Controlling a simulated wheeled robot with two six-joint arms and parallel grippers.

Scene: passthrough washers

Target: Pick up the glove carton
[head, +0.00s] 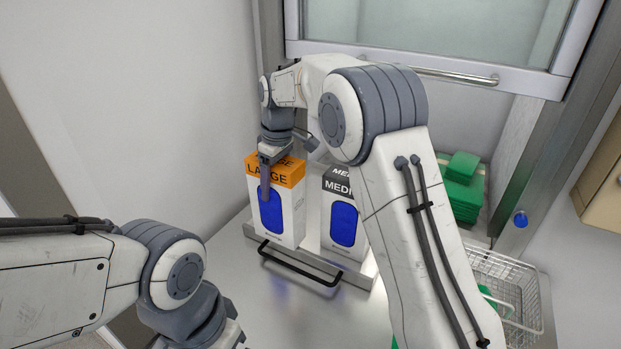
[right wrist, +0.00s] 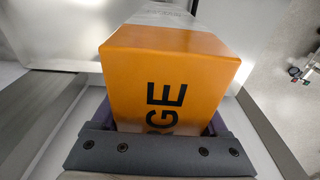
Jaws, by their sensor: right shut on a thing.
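Two glove cartons stand upright side by side on a small metal tray (head: 314,267) with a black handle. The left carton (head: 282,218) has an orange top band marked "LARGE" and a blue oval on its front. The carton beside it (head: 340,215) has a dark band that reads "MEDI", partly hidden by my right arm. My right gripper (head: 268,180) is at the top of the orange carton, shut on it. In the right wrist view the orange carton top (right wrist: 168,80) fills the space between the fingers. My left arm shows at lower left; its fingertips are not in view.
Green folded packs (head: 460,188) are stacked behind my right arm. A wire basket (head: 505,285) stands at the lower right of the steel counter (head: 250,300). A window frame with a metal bar handle (head: 455,77) is at the back. A wall is close on the left.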

